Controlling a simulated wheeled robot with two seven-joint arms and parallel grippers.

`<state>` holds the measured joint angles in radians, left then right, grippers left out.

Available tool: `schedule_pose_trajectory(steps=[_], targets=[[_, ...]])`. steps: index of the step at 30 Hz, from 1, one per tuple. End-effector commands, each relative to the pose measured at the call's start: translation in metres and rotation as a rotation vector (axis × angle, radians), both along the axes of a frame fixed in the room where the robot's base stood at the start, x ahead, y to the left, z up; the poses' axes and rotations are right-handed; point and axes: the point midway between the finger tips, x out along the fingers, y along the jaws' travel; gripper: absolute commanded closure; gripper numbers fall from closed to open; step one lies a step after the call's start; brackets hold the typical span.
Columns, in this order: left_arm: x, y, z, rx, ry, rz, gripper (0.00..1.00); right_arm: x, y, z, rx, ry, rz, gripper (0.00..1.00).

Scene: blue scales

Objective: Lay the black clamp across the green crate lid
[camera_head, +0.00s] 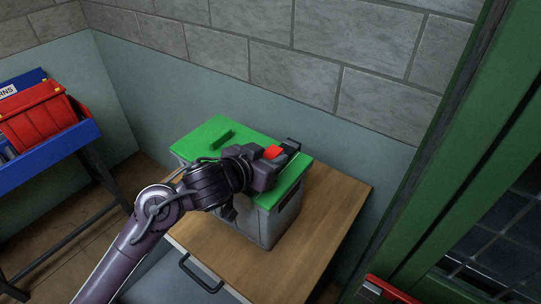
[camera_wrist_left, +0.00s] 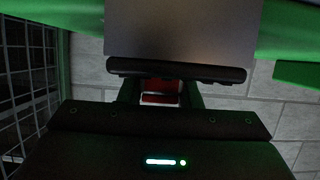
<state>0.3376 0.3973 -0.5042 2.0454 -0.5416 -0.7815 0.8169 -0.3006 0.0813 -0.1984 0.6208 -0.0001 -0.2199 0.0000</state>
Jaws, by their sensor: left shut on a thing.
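The green crate lid (camera_head: 200,138) lies flat on a grey crate (camera_head: 262,225), which stands on a wooden tabletop. A raised green grip shows on its left part. My left gripper (camera_head: 275,157) is over the right part of the lid and is shut on the black clamp (camera_head: 291,147). Dark and red parts show at its fingertips. In the left wrist view the dark bar of the clamp (camera_wrist_left: 178,71) runs across just beyond the fingers, with red between them. I cannot tell whether the clamp touches the lid. My right gripper is not in view.
The wooden tabletop (camera_head: 325,215) is bare right of the crate. A dark handle (camera_head: 200,276) shows at the front. A rack with a red bin (camera_head: 38,118) and blue tray (camera_head: 45,160) stands at left. A green frame (camera_head: 440,170) rises at right; block wall stands behind.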

Motion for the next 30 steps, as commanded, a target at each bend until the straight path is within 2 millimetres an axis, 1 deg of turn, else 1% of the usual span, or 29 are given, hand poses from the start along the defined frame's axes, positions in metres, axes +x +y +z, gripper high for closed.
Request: schedule_pose_trajectory(steps=[16, 30], targets=[[-0.0014, 0.0014, 0.0018, -0.001, -0.002, 0.000, 1.00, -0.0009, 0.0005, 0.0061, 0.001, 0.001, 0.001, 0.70], [-0.0015, 0.0014, 0.0008, -0.001, -0.002, 0.000, 1.00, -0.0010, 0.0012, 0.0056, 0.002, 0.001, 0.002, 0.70]])
